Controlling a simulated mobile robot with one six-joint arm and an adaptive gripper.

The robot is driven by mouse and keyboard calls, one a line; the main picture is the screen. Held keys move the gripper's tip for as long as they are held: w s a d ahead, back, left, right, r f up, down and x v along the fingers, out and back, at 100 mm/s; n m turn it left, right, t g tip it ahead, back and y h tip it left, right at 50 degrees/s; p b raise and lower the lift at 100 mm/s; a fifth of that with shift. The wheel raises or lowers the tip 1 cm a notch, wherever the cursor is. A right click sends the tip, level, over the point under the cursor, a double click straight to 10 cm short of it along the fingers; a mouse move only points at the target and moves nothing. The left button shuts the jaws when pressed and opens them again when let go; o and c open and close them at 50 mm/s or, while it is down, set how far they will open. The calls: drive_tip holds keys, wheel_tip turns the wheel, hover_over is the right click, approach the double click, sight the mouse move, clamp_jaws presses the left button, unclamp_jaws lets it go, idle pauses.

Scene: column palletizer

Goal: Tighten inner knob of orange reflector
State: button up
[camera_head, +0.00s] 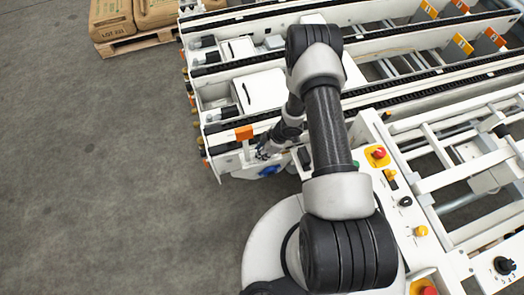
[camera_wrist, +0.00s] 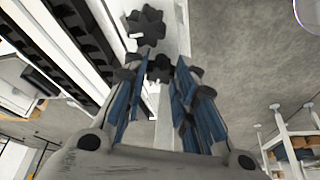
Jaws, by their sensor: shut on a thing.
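The orange reflector (camera_head: 244,132) sits on a white bracket at the left end of the conveyor frame in the head view. The reflector cannot be made out in the wrist view.
White conveyor rails with black chains (camera_head: 290,62) run beside my arm. A control panel with a red button (camera_head: 378,153) lies to the right. Stacked sacks on a pallet (camera_head: 135,42) stand at the back left. The grey floor at left is clear.

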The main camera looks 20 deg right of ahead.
drive_tip(key=o, duration=1.1)
drive_tip(key=shift+c, duration=0.2)
drive_tip(key=v, duration=1.2)
